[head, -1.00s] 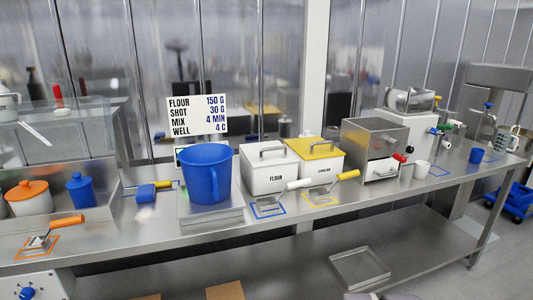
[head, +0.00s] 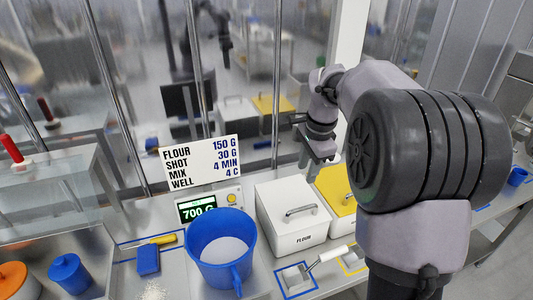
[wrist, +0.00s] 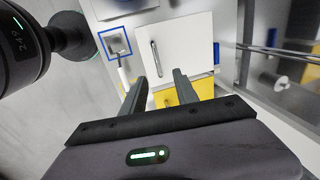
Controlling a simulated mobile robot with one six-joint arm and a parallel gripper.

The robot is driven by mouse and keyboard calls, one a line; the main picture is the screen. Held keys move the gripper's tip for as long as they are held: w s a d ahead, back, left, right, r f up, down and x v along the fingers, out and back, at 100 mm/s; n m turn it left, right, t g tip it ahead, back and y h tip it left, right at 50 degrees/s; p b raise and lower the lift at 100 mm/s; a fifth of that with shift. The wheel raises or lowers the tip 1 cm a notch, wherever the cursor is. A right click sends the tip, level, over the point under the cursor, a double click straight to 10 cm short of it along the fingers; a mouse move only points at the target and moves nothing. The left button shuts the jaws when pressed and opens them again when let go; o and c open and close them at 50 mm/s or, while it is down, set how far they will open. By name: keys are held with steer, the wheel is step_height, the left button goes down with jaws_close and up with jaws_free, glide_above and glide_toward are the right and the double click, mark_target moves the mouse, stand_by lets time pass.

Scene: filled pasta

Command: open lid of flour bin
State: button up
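The white flour bin (head: 300,238) stands on the counter with its white lid (head: 278,197) on and a metal bar handle (head: 300,211) on top. In the wrist view the lid (wrist: 188,42) and its handle (wrist: 155,59) lie just beyond my fingers. My gripper (wrist: 159,88) is open and empty, its two fingers apart with the handle ahead between them, not touching it as far as I can see. In the head view my gripper (head: 320,158) hangs above and behind the bin, partly hidden by its own wrist.
A yellow-lidded bin (head: 338,188) stands right beside the flour bin. A blue bucket (head: 222,252) with white contents stands to the left, before a scale display (head: 197,208). A white-handled scoop (head: 318,264) lies in front. A sign (head: 202,161) stands behind.

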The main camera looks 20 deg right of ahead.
steer(key=b, duration=0.2)
glide_toward(298, 209)
steer(key=f, duration=0.2)
steer(key=w+f+b, duration=0.1)
steer(key=f, duration=0.2)
steer(key=f+b, duration=0.1)
steer(key=f, duration=0.2)
steer(key=shift+w, duration=0.35)
steer(key=shift+c, duration=0.3)
jaws_close()
stand_by(0.3)
